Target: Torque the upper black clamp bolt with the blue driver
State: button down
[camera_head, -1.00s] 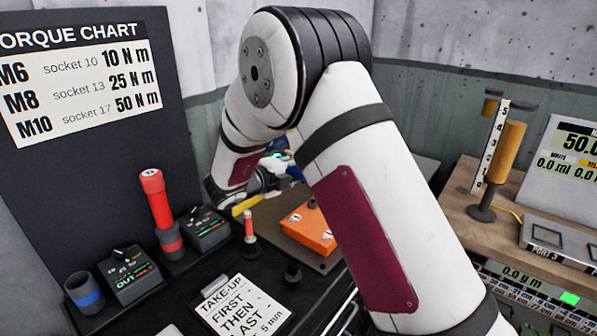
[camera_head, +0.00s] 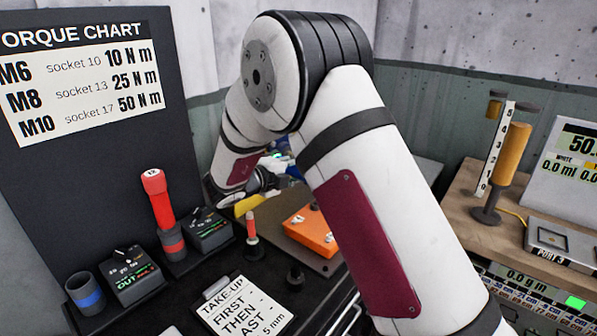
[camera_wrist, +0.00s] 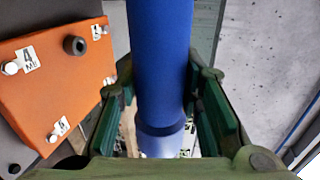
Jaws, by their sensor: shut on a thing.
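The blue driver (camera_wrist: 162,60) stands between the fingers of my gripper (camera_wrist: 163,95) in the wrist view, its shaft running from the top edge to a paler lower part. My gripper is shut on it. In the head view my gripper (camera_head: 268,178) is mostly hidden behind my forearm, with a bit of blue (camera_head: 293,170) showing. The orange cover (camera_wrist: 60,85) lies left of the driver in the wrist view and also shows in the head view (camera_head: 312,232). A dark socket-head bolt (camera_wrist: 75,45) is on it, apart from the driver. I cannot tell where the driver's tip is.
A red driver (camera_head: 160,200) stands in a holder at left, beside two small display boxes (camera_head: 130,275) and a blue-banded cup (camera_head: 85,293). A take-up note (camera_head: 240,308) lies in front. A bench (camera_head: 470,215) with a yellow cylinder is at right.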

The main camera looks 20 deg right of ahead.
jog(key=shift+w+a+r, duration=0.15)
jog(key=shift+w+a, duration=0.2)
jog(key=shift+w, duration=0.05)
dwell(1.8)
jog(key=shift+s+d+p, duration=0.7)
jog(key=shift+s+d, duration=0.1)
jog(key=shift+s, duration=0.25)
jog(key=shift+s+d+p, duration=0.65)
jog(key=shift+s+d, duration=0.15)
jog(key=shift+s, duration=0.2)
